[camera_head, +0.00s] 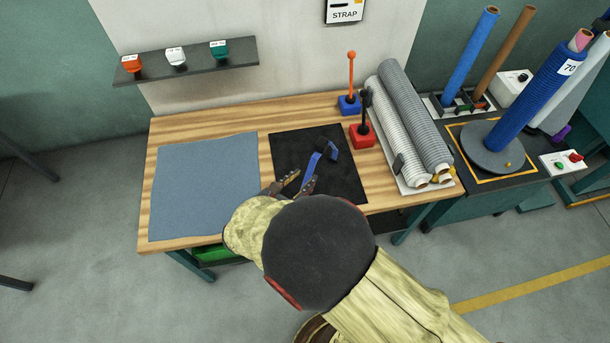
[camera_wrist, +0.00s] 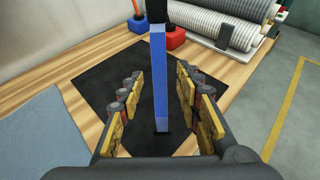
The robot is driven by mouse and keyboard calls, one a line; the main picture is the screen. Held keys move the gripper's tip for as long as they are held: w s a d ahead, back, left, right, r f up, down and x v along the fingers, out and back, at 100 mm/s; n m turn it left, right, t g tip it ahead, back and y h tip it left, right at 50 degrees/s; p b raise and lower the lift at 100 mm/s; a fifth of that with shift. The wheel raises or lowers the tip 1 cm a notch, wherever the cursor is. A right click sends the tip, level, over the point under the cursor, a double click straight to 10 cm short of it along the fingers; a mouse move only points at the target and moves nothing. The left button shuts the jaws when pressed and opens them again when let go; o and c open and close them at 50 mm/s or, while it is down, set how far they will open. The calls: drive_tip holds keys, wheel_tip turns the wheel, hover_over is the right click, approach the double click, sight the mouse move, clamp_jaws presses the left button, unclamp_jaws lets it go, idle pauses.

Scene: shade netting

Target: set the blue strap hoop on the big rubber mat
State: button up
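The blue strap hoop (camera_head: 314,164), a blue band with black parts, is over the small black mat (camera_head: 346,181). In the wrist view the blue band (camera_wrist: 160,80) runs up the middle to a black piece at its top. My gripper (camera_head: 295,182) is at the black mat's front edge. Its fingers (camera_wrist: 160,100) are open on either side of the band, with a visible gap on both sides.
A red block with a black post (camera_head: 362,135) and a blue block with an orange post (camera_head: 349,103) stand behind the black mat. Grey rolls (camera_head: 405,125) lie to the right. A shelf (camera_head: 188,62) hangs on the wall behind.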

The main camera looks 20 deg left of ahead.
drive_tip(key=p+v, duration=0.2)
drive_tip(key=v, duration=0.7)
drive_tip(key=shift+s, duration=0.35)
drive_tip(key=shift+r, duration=0.1)
drive_tip(key=w+d+r+m+g+h, duration=0.1)
drive_tip(key=w+d+r+m+g, duration=0.15)
drive_tip(key=d+r+m, duration=0.4)
drive_tip(key=w+d+r+m+g+h, duration=0.1)
drive_tip(key=w+d+r+m+g, duration=0.2)
drive_tip(key=d, duration=0.7)
drive_tip(key=w+d+r+m+g+h, duration=0.1)
drive_tip(key=d+r+m+g, duration=0.2)
drive_tip(key=d+r+m, duration=0.4)
drive_tip(key=s+d+r+m+y, duration=0.3)
drive_tip(key=s+d+r+m, duration=0.2)
drive_tip(key=d+m, duration=0.2)
drive_tip(key=s+d+r+m+t+y, duration=0.1)
drive_tip(key=s+d+r+m+y, duration=0.2)
drive_tip(key=s+d+m, duration=0.3)
drive_tip(key=d+r+m, duration=0.1)
drive_tip(key=d+m, duration=0.1)
drive_tip(key=m, duration=0.1)
drive_tip(key=shift+d+r+m, duration=0.25)
drive_tip(key=shift+r+m, duration=0.1)
drive_tip(key=shift+r, duration=0.05)
